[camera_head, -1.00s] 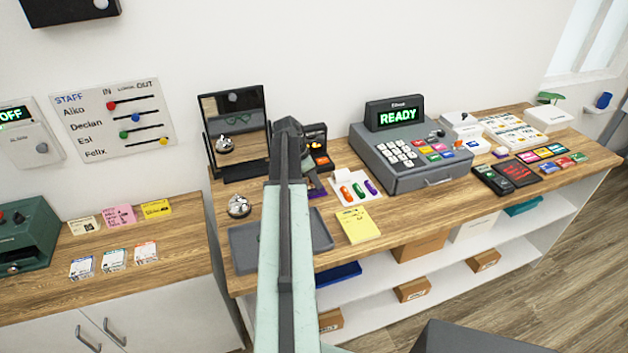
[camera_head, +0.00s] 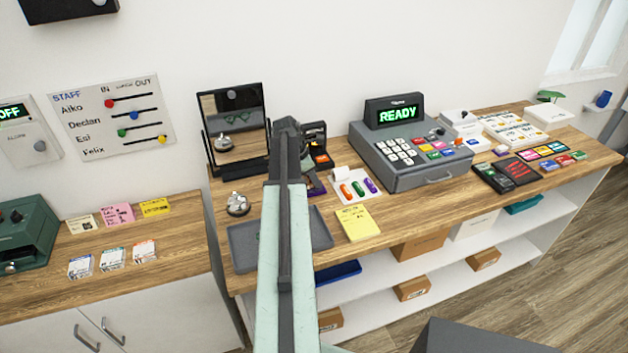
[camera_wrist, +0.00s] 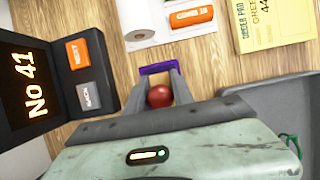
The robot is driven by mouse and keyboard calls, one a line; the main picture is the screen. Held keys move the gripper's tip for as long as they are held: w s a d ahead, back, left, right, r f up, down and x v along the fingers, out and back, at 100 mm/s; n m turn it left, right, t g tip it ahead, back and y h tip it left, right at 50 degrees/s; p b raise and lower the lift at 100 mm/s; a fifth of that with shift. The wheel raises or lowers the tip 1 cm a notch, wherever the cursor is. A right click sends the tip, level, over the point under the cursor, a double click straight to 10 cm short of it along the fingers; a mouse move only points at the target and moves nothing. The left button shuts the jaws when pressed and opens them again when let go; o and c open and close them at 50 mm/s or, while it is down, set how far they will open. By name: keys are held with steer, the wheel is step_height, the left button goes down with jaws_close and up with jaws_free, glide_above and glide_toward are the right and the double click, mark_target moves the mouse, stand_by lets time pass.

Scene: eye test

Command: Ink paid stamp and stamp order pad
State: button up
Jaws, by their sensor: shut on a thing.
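My gripper (camera_wrist: 160,88) points up in the wrist view, its fingers shut around a round red knob (camera_wrist: 159,96), which looks like the stamp's handle. The stamp's lower part is hidden. A purple-edged flat thing (camera_wrist: 157,68), perhaps the ink pad, shows just past the fingertips; I cannot tell whether the stamp touches it. In the head view my arm hides the gripper and stamp. The yellow order pad (camera_head: 357,223) lies flat on the counter, right of my arm; it also shows at the upper right of the wrist view (camera_wrist: 272,28).
A card with coloured capsule-shaped labels (camera_head: 341,198) lies beside the order pad. A number display (camera_wrist: 35,85) stands left of the fingers in the wrist view. A grey tray (camera_head: 321,236), a bell (camera_head: 238,203), a mirror (camera_head: 210,150) and a cash register (camera_head: 420,170) are near.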

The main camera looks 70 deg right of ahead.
steer(key=shift+f+b, duration=0.4)
stand_by(1.2)
step_height(320, 180, up, 7)
steer(key=p, duration=0.7)
steer(key=shift+r, duration=0.1)
steer(key=shift+f, duration=0.2)
